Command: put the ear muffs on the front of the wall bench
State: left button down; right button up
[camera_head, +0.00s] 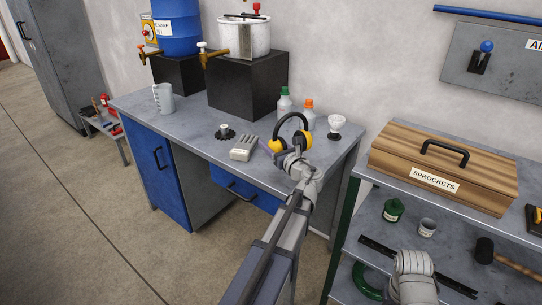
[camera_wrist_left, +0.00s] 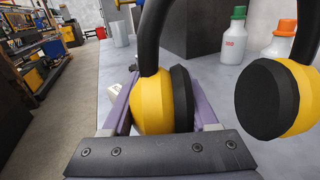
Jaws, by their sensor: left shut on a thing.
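The ear muffs, with yellow and black cups (camera_head: 276,145) and a black headband, are over the front right part of the grey-topped wall bench (camera_head: 185,128). My left gripper (camera_head: 283,153) is shut on one cup. In the left wrist view that yellow cup (camera_wrist_left: 150,105) sits between the two purple fingers, and the other cup (camera_wrist_left: 285,95) hangs free at the right. The headband rises above the gripper. I cannot tell whether the muffs touch the bench top. My right gripper is not in view.
A grey slotted block (camera_head: 243,147) and a dark knobbed piece (camera_head: 225,132) stand just left of the muffs. Bottles (camera_head: 284,104) and a white funnel-like piece (camera_head: 335,126) stand behind and right. The front left of the top is clear. A shelf with a wooden box (camera_head: 420,155) stands right.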

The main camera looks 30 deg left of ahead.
pick_arm(q)
notch_tip(320, 180, down, 4)
jog(key=b, duration=0.3)
jog(key=shift+r, duration=0.2)
jog(key=c, duration=0.6)
grip_release()
jog(key=shift+f+b, duration=0.2)
jog(key=shift+b, duration=0.1)
jog(key=o, duration=0.4)
jog(key=shift+o, duration=0.2)
jog(key=shift+r, duration=0.1)
